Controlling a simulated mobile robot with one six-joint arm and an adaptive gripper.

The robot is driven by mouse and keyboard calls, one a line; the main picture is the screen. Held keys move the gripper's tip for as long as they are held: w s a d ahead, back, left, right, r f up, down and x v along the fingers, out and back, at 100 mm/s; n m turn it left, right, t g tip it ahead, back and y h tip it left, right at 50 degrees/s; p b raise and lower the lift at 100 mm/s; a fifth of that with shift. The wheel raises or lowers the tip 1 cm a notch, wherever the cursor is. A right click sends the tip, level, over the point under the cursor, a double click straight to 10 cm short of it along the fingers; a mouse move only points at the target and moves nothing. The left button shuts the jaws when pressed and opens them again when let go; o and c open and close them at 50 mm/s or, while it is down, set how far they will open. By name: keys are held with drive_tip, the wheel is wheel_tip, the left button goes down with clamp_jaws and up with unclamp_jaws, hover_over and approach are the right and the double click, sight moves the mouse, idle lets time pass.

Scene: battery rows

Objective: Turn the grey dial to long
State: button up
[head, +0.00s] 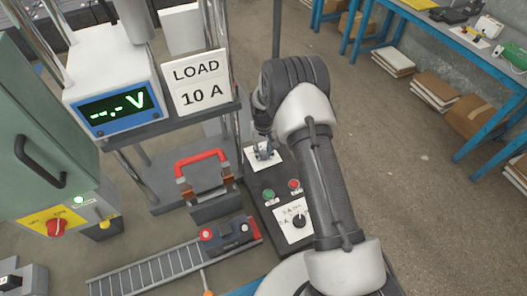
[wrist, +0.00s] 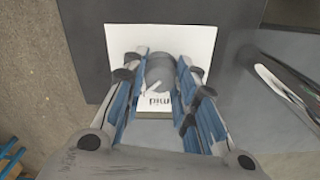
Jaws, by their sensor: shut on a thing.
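The grey dial (wrist: 160,68) sits on a white label plate (wrist: 118,40) in the wrist view. A light pointer mark shows on the dial's near side, close to the printed word "mid"; other words are hidden by the fingers. My gripper (wrist: 162,58) is shut on the dial, one blue-lined finger on each side. In the head view my gripper (head: 264,151) is down at the white plate (head: 252,163) at the far end of the dark control panel (head: 264,180), and it hides the dial there.
On the same panel are a green button (head: 268,195), a red button (head: 294,184) and a black knob (head: 299,220) on another white plate. A red-handled switch (head: 202,157) stands left. The voltage display (head: 112,109) shows dashes. The "LOAD 10 A" sign (head: 196,82) stands behind.

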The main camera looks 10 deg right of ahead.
sight(263, 152)
drive_tip(key=o, duration=1.1)
drive_tip(key=shift+r, duration=0.1)
wheel_tip(263, 152, up, 12)
drive_tip(key=shift+f, duration=0.1)
idle(0.4)
